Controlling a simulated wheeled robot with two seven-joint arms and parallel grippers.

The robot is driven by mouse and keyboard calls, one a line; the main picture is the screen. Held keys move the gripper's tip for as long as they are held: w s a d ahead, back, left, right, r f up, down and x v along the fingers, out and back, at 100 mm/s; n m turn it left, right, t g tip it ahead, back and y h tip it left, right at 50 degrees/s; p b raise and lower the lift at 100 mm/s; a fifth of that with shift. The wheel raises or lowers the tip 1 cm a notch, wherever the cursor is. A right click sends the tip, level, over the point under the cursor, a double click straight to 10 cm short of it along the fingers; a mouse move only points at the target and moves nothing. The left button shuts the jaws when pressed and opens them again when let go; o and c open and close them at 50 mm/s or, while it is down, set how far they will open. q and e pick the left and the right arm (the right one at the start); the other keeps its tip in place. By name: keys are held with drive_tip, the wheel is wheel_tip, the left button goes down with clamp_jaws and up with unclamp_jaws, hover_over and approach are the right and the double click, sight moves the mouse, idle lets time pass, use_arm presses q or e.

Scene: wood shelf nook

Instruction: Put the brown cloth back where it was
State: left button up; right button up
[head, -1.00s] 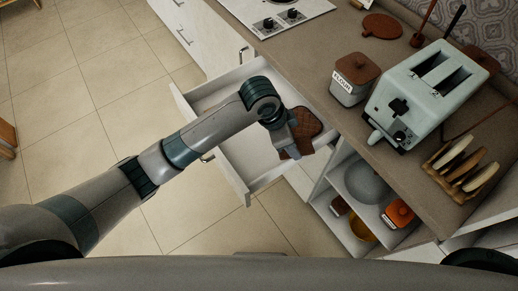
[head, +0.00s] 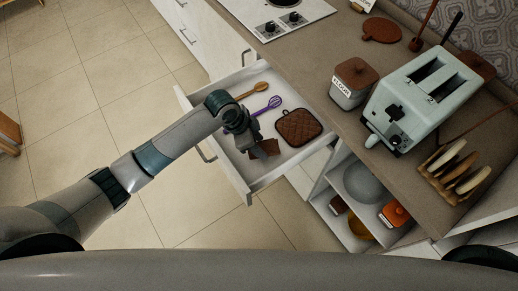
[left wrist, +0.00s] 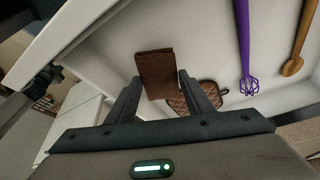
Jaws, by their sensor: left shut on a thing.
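The brown cloth (left wrist: 156,70) is a small folded piece between the fingers of my left gripper (left wrist: 163,95) in the left wrist view. The gripper is shut on it. In the head view my left gripper (head: 258,150) is over the front part of the open white drawer (head: 222,150), and brown cloth (head: 270,145) shows beside its fingers. I cannot tell whether the cloth touches the drawer floor. My right gripper is not in view.
In the drawer lie a quilted brown pot holder (head: 299,127), a purple whisk (head: 267,105) and a wooden spoon (head: 252,90). The counter above holds a flour canister (head: 352,85) and a toaster (head: 425,95). Open shelves (head: 325,205) are below the counter.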

use_arm(q)
drive_tip(key=shift+f+p, duration=0.7)
drive_tip(key=shift+f, duration=1.3)
drive_tip(key=o, duration=1)
drive_tip(key=shift+r, duration=0.2)
drive_tip(key=shift+a+r, duration=0.15)
drive_tip(key=shift+r, duration=0.05)
drive_tip(key=shift+b+v, duration=1.15)
drive_tip(key=shift+v, duration=4.5)
